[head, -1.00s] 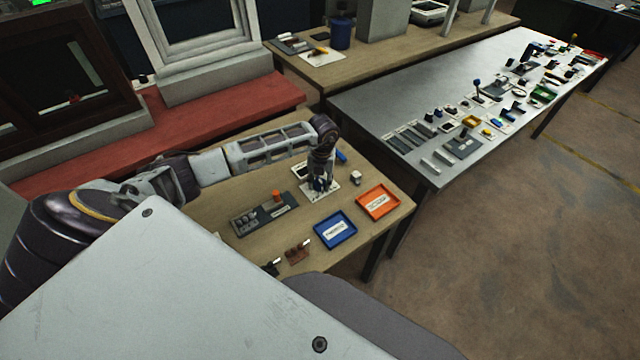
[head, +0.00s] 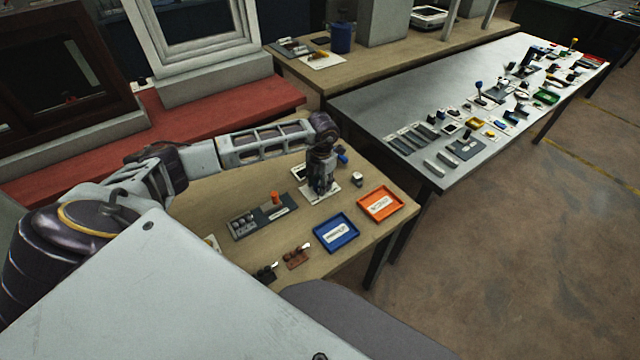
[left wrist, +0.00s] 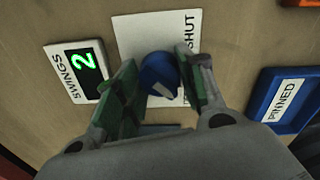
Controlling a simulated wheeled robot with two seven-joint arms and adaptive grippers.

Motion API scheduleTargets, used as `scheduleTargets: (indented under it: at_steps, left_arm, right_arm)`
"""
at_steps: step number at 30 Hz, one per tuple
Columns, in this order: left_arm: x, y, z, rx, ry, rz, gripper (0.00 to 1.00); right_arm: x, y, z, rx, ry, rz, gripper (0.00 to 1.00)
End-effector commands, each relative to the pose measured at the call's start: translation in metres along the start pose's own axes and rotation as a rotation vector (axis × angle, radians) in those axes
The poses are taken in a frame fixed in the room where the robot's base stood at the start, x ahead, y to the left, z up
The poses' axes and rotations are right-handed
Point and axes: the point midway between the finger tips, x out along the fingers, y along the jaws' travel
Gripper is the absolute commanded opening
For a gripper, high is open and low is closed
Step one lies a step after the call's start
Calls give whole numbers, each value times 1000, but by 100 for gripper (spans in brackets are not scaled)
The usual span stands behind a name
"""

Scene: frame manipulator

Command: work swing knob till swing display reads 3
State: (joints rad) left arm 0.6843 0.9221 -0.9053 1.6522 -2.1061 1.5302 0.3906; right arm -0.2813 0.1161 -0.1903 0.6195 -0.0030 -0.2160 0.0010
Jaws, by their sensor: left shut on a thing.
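The swing display (left wrist: 78,70) is a white box marked SWINGS, with a green 2 on its dark screen, left of my left gripper in the left wrist view. It also shows in the head view (head: 299,173). The swing knob (left wrist: 158,74) is round and blue with a pale mark on top. It stands over a white card (left wrist: 140,30) with the word SHUT at its right side; other lettering is hidden. My left gripper (left wrist: 155,85) is shut on the knob, one finger on each side. In the head view the gripper (head: 321,190) points down and hides the knob. My right gripper is not seen.
A blue tray (head: 336,232) and an orange tray (head: 380,204) lie right of the gripper. A grey block with an orange peg (head: 275,198) stands to its left. Small brown parts (head: 296,257) lie near the table's front edge. A long grey table (head: 480,85) stands beyond.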

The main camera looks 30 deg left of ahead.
Motion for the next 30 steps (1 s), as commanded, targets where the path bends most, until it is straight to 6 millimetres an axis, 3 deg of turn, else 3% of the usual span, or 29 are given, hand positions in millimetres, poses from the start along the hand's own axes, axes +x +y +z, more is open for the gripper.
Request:
scheduleTargets:
  at_steps: [10, 11, 15, 22, 30]
  left_arm:
    - [-1, 0, 0, 4, -1, 0, 15]
    - [-1, 0, 0, 4, -1, 0, 42]
    - [-1, 0, 0, 3, -1, 0, 60]
    - [0, 0, 0, 3, 0, 0, 61]
    - [-5, 0, 0, 3, -2, 0, 61]
  right_arm:
    - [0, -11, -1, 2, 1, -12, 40]
    - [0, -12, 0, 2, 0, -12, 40]
    - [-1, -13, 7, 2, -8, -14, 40]
    - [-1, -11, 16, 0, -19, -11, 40]
    - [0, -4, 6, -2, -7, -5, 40]
